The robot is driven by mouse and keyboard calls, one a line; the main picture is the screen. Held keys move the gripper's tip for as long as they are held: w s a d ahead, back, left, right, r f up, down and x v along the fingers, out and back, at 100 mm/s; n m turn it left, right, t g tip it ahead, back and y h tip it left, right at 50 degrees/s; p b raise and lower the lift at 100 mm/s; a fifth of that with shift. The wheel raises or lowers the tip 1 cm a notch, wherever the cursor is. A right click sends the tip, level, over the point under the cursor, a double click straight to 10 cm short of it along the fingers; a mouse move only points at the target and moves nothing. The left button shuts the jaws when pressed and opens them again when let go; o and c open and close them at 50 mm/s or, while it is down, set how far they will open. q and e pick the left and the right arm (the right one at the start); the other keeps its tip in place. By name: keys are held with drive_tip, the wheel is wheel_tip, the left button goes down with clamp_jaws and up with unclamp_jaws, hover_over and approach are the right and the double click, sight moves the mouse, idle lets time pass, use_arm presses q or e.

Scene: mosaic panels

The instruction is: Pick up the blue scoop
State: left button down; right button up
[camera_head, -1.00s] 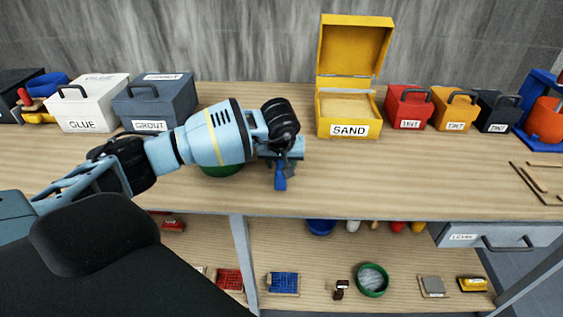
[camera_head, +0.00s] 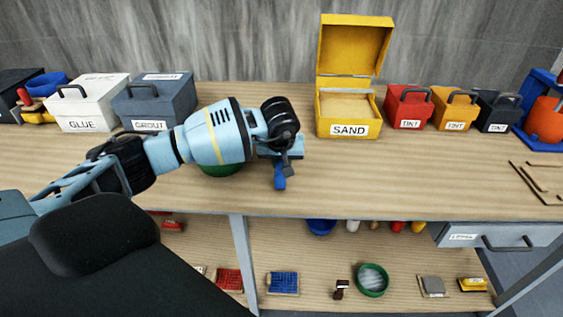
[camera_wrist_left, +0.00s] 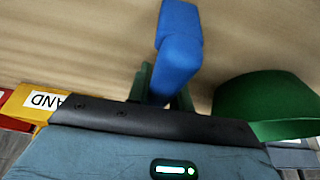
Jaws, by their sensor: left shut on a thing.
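The blue scoop (camera_head: 280,180) is at my left gripper (camera_head: 284,163), above the workbench near its front edge in the head view. In the left wrist view the scoop (camera_wrist_left: 178,50) sticks out from between the two fingers of my left gripper (camera_wrist_left: 165,98), which is shut on it. The wrist and gripper body hide much of the scoop in the head view. I cannot tell whether the scoop touches the bench top. My right gripper is not in view.
A green bowl (camera_head: 222,170) stands close beside the gripper, partly behind my arm. The open yellow SAND box (camera_head: 349,115), GROUT box (camera_head: 155,105) and GLUE box (camera_head: 90,105) stand behind. The bench top (camera_head: 420,175) to the right is clear.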

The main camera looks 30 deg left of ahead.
use_arm(q)
wheel_tip(320, 180, up, 3)
drive_tip(key=shift+w+r, duration=0.1)
drive_tip(key=shift+r, duration=0.1)
drive_tip(key=s+d+r, duration=0.1)
drive_tip(key=s+d, duration=0.8)
drive_tip(key=s, duration=0.3)
drive_tip(key=shift+s+d+b, duration=0.4)
drive_tip(key=shift+r, duration=0.1)
drive_tip(key=s+d+m, duration=0.1)
drive_tip(key=m, duration=0.1)
drive_tip(key=s+d+r+m+h, duration=0.1)
drive_tip(key=d+m, duration=0.1)
drive_tip(key=s+d+r+m+h, duration=0.1)
drive_tip(key=m, duration=0.1)
drive_tip(key=shift+s+d+r+t, duration=0.15)
drive_tip(key=shift+r+t, duration=0.1)
drive_tip(key=shift+t, duration=0.15)
